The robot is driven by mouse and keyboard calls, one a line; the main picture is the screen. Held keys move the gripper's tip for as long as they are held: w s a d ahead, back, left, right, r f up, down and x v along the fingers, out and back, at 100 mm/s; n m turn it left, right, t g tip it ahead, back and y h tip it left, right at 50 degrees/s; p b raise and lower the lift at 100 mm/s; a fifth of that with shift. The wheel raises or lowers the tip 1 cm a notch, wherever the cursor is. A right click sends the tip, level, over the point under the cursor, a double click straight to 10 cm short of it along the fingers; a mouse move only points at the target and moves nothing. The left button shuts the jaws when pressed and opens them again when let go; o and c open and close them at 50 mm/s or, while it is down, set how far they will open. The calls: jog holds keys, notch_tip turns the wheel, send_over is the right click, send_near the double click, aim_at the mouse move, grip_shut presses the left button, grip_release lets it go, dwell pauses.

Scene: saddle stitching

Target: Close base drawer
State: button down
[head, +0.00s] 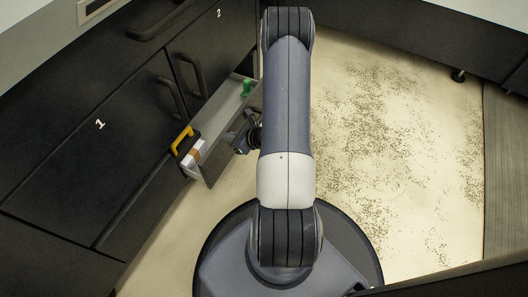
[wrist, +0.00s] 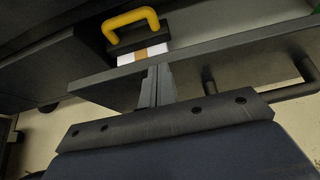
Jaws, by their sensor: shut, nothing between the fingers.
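The base drawer (head: 218,118) stands pulled out from the dark cabinet, left of my arm in the head view. Its top edge (wrist: 215,48) runs slantwise across the wrist view, and a dark bar handle (wrist: 285,92) shows on the right. My gripper (head: 240,142) is at the outer side of the drawer front, partly hidden by my arm. In the wrist view its fingers (wrist: 157,76) are together and empty, with the tips close to the front panel below its top edge. I cannot tell whether they touch it.
In the drawer are a yellow-handled item (head: 183,138), a white block with a brown band (head: 196,152) and a green item (head: 246,88). Speckled floor (head: 385,130) to the right is open.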

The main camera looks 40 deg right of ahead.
jog(key=w+a+b, duration=0.2)
jog(key=w+a, duration=0.3)
jog(key=w, duration=0.7)
jog(key=shift+b, duration=0.3)
